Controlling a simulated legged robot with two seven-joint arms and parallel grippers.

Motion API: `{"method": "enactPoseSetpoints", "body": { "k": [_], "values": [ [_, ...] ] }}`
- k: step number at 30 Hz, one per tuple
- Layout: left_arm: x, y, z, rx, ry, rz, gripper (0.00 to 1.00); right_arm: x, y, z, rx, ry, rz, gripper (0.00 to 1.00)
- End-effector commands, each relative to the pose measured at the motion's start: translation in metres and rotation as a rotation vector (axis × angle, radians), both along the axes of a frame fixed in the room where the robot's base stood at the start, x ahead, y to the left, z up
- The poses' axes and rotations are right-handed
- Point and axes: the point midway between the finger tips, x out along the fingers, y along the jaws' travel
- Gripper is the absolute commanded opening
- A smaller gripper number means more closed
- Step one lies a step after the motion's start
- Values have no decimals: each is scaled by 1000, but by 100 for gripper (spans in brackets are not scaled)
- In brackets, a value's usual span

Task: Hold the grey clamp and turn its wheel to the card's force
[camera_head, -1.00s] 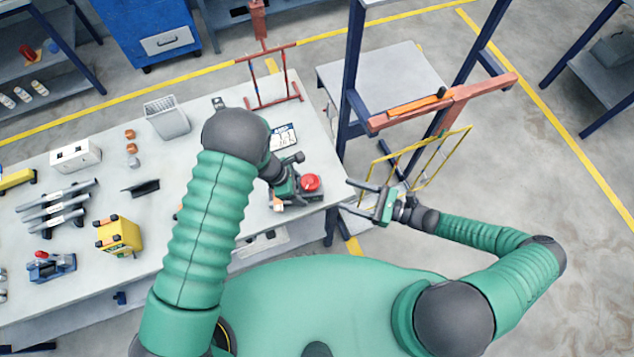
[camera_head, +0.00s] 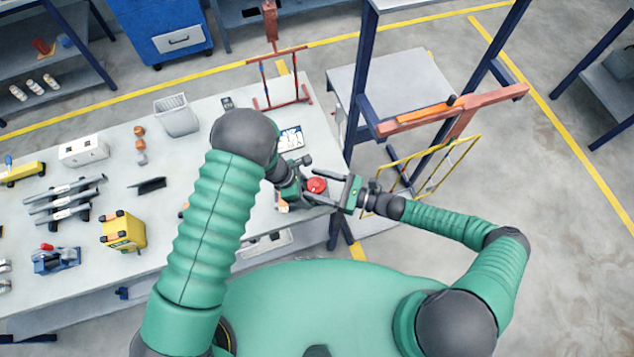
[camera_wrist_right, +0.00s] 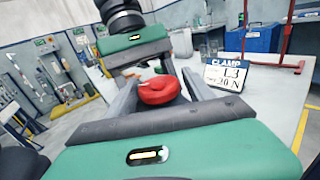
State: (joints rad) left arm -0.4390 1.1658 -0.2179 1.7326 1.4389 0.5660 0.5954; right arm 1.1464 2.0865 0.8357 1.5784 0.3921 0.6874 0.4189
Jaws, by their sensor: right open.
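The red wheel (camera_head: 317,185) of the clamp is at the table's right end, and it also shows in the right wrist view (camera_wrist_right: 158,91). The grey clamp's body is mostly hidden by my left gripper (camera_head: 290,188), which is at it; its fingers are too covered to tell how they stand. My right gripper (camera_head: 311,185) is open, one finger on each side of the wheel; contact cannot be made out. The white and blue card (camera_head: 291,138) stands behind the clamp; in the right wrist view the card (camera_wrist_right: 228,75) reads CLAMP, L3, 30 N.
On the table (camera_head: 200,165) are a yellow device (camera_head: 122,231), grey bars (camera_head: 65,200), a blue clamp-like tool (camera_head: 55,260) and a wire basket (camera_head: 176,115). A red frame (camera_head: 281,90) stands behind the card. A blue post and red beam (camera_head: 450,108) rise beyond the right arm.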

Motion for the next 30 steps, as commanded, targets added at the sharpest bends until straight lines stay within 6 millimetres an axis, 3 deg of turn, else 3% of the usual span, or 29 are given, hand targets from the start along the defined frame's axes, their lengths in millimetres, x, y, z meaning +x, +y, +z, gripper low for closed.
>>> {"method": "enactPoseSetpoints", "body": {
  "k": [2,13,30],
  "values": [
    [1,-1,1,-2,-1,0,0,0,0,0,0,0,0,58],
    [0,1,1,-2,1,0,0,1,0,0,-2,1,-2,12],
    [-1,1,0,-1,3,-1,0,2,-2,-1,-5,2,-302,11]
  ]
}}
